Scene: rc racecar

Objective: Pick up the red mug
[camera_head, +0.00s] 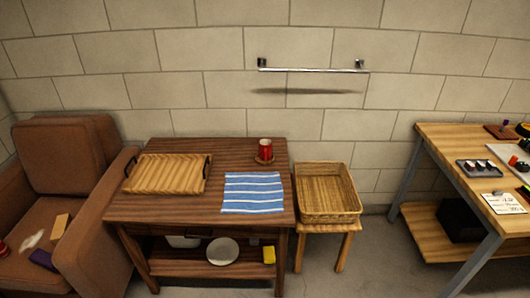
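The red mug (265,149) stands upright on a small round brown coaster (264,160) near the back right of the dark wooden table (150,212). Its handle cannot be made out at this size. Neither of my grippers is in the head view, and nothing touches the mug from my side.
A wooden tray (166,174) with dark handles and a blue striped cloth (252,193) share the tabletop. A wicker basket (328,216) sits on a stool to the right. A brown armchair (62,155) is left, a workbench (450,140) right. Floor shows between stool and workbench.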

